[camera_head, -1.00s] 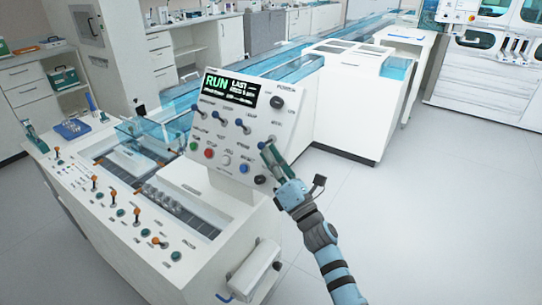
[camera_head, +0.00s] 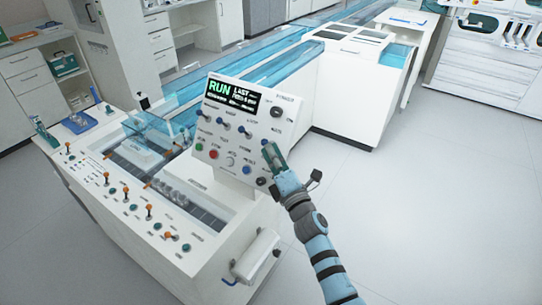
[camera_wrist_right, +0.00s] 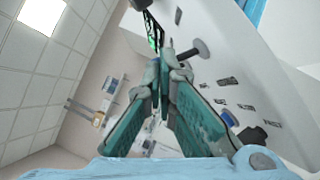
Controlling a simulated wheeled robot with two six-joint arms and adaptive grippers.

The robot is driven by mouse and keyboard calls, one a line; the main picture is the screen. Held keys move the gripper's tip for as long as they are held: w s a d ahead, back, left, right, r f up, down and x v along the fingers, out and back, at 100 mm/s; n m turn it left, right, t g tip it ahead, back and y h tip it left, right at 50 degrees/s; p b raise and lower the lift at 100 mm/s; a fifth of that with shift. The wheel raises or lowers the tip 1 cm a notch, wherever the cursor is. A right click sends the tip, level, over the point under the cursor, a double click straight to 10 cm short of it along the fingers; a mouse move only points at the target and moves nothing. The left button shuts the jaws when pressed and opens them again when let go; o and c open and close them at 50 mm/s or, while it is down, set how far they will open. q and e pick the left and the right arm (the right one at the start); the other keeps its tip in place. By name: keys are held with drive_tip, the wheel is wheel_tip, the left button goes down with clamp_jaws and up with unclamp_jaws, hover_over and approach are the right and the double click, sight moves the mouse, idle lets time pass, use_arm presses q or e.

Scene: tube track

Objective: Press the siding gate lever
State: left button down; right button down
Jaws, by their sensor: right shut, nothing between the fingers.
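A white control panel (camera_head: 238,125) stands tilted on the bench, with a green RUN display (camera_head: 230,93). The labels are too small to read, so I cannot tell which lever is the siding gate lever. My right gripper (camera_head: 268,147) is shut and empty at the panel's right side, covering part of its face. In the right wrist view its fingertips (camera_wrist_right: 166,75) are together close to the panel face, near a dark knob (camera_wrist_right: 201,48); contact cannot be told. My left gripper is not in view.
Orange-tipped levers (camera_head: 126,191) and round green buttons line the bench top (camera_head: 100,215) at the left. A clear blue-tinted cover (camera_head: 155,123) stands behind them. A white handle-like fixture (camera_head: 256,256) juts from the bench front. The floor (camera_head: 440,200) at right is clear.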

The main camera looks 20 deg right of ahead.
drive_tip(key=b+v, duration=0.1)
drive_tip(key=v, duration=1.3)
drive_tip(key=shift+a+r, duration=0.15)
drive_tip(key=shift+r, duration=0.2)
